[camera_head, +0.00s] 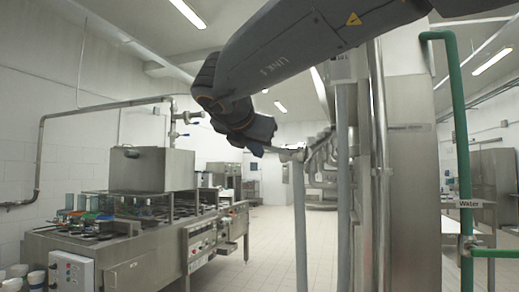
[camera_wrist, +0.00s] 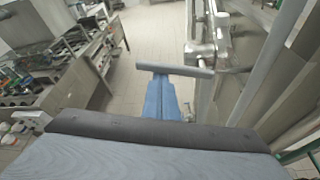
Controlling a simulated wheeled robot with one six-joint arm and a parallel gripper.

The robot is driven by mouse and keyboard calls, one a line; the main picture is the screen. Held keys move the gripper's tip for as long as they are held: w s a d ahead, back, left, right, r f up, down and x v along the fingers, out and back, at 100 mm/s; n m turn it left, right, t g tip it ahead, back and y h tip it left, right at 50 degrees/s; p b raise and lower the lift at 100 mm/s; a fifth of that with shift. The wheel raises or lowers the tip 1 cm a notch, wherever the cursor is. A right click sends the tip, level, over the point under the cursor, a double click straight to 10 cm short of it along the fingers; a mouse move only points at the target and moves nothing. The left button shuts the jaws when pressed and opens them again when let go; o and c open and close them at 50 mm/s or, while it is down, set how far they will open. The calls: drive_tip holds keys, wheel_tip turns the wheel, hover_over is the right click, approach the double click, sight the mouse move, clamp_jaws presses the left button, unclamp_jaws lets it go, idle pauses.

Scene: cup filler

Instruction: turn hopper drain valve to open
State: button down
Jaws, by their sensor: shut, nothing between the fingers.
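My gripper (camera_head: 280,150) is at the end of my dark arm, in the upper middle of the head view. In the wrist view its blue fingers (camera_wrist: 162,82) are shut together, with nothing between them. A grey bar (camera_wrist: 190,70) lies crosswise at or just past the fingertips; I cannot tell whether they touch. In the head view, a pale piece at the top of a grey upright pipe (camera_head: 300,220) is beside the fingertips. I cannot tell for sure whether this bar is the drain valve's handle. A steel box like a hopper (camera_head: 152,169) sits on the machine at left.
The cup filling machine (camera_head: 130,250) stands at left. Blue-handled valves (camera_head: 178,134) hang on a pipe above it. At right are steel cabinets, upright pipes and a green pipe (camera_head: 461,150) labelled Water. The tiled floor (camera_head: 272,235) between is clear.

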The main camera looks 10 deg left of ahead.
wheel_tip(320, 180, down, 4)
drive_tip(key=a+b, duration=0.1)
drive_tip(key=b, duration=0.3)
drive_tip(key=b+v, duration=0.1)
drive_tip(key=v, duration=0.9)
